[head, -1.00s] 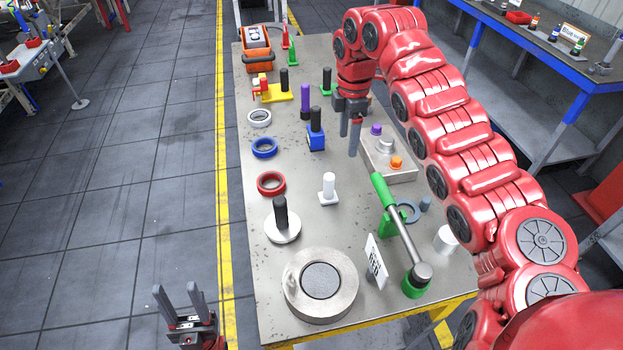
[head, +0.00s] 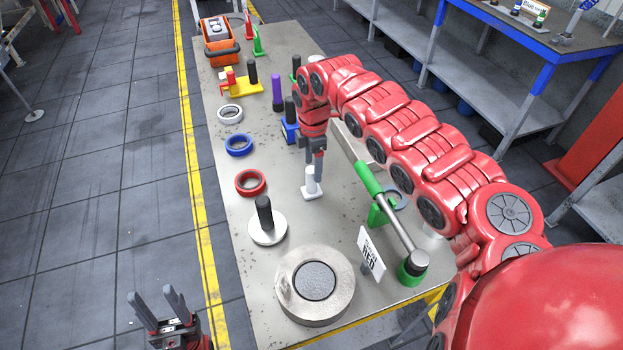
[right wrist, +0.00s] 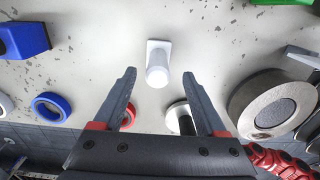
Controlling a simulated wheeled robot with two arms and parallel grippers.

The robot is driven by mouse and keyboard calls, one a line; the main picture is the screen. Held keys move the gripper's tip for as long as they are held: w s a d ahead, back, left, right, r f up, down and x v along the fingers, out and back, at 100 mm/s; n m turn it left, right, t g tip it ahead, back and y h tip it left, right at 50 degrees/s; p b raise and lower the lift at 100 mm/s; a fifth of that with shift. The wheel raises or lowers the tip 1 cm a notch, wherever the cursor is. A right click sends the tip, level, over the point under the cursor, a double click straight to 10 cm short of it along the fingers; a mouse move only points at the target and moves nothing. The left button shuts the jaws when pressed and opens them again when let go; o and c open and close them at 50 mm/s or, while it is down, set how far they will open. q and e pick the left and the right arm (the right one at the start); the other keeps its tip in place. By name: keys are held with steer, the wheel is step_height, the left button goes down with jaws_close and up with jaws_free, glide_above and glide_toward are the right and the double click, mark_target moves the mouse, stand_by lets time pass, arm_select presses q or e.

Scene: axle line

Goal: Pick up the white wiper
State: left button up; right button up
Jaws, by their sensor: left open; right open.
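In the right wrist view the wiper (right wrist: 158,65) shows between the tips of my open right fingers (right wrist: 159,76), with nothing held. My left gripper (head: 154,295) is open and empty, left of the table over the floor.
Red (head: 250,176), blue (head: 239,137) and white (head: 230,108) rings line the left side. A black-handled disc (head: 267,235) and a thick metal ring (head: 338,310) stand nearer. A green-handled lever (head: 368,178) and a RED sign (head: 371,248) stand close on the right.

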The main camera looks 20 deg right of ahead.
mark_target(311, 183)
step_height(311, 183, down, 2)
steer(key=shift+w+a+f, duration=0.1)
steer(key=shift+w, duration=0.05)
steer(key=f+p, duration=0.1)
steer(key=f, duration=0.1)
steer(key=f+p, duration=0.2)
steer(key=f, duration=0.1)
steer(key=shift+a, duration=0.2)
steer(key=shift+d+f, duration=0.1)
steer(key=shift+f, duration=0.25)
steer(key=shift+c, duration=0.3)
steer(key=shift+r, duration=0.1)
jaws_close()
